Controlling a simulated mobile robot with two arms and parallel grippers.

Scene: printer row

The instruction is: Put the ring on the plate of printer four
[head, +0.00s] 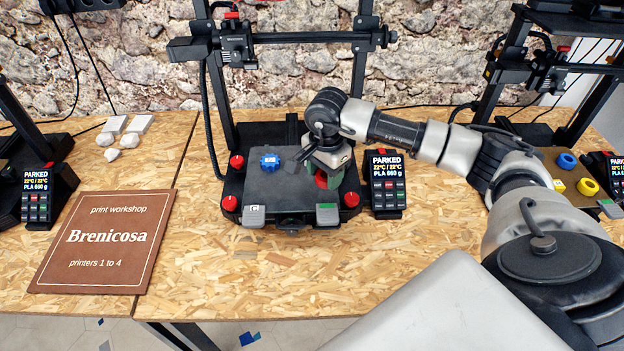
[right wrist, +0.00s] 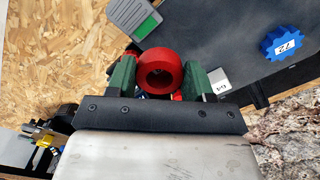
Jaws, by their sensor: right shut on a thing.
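My right gripper (head: 324,180) is over the right part of the dark plate (head: 275,188) of the middle printer. In the right wrist view its green fingers (right wrist: 160,80) are shut on a red ring (right wrist: 160,59). In the head view the gripper mostly hides the ring, and I cannot tell whether it touches the plate. A blue gear (head: 269,162) lies on the plate's left part; it also shows in the right wrist view (right wrist: 283,44). The right printer has a tan plate (head: 545,158). No printer number is readable. My left gripper is not in view.
Control boxes reading PARKED (head: 387,183) stand beside the printers. A brown sign (head: 104,243) lies at left.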

